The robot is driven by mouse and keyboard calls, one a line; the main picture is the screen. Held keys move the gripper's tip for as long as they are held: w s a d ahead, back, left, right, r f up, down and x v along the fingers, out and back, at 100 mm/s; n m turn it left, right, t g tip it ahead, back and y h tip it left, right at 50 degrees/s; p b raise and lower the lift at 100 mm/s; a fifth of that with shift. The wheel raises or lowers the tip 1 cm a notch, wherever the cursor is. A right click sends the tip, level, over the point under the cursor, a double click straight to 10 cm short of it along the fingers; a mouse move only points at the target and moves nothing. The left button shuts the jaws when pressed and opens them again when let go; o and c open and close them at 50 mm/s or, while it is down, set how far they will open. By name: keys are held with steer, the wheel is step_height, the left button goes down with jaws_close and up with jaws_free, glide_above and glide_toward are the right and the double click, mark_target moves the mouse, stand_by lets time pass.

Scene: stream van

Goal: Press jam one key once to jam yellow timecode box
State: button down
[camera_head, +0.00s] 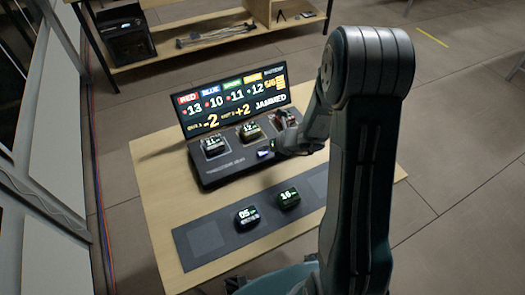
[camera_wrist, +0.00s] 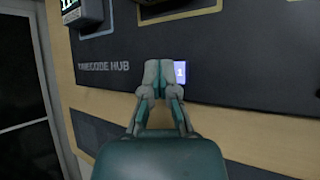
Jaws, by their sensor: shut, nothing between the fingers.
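The timecode hub (camera_head: 225,172) stands on the table with a raised screen (camera_head: 232,105) behind it. The screen shows red, blue, green and yellow numbers and the word JAMMED. A lit purple key marked 1 (camera_wrist: 181,72) sits on the hub's front face; it is also seen in the head view (camera_head: 263,154). My gripper (camera_wrist: 163,73) is shut and empty, its fingertips just left of the 1 and covering part of that key. I cannot tell whether they touch it. A box reading 12 with a yellowish edge (camera_head: 250,130) sits in the hub's middle slot.
A box reading 11 (camera_head: 213,145) and a reddish box (camera_head: 286,118) sit in the other slots. A dark mat (camera_head: 205,238) in front holds boxes reading 05 (camera_head: 247,216) and 16 (camera_head: 289,198). My arm hides the table's right side. A shelf stands behind.

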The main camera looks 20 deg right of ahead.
steer(key=shift+r, duration=0.8)
steer(key=shift+r, duration=2.55)
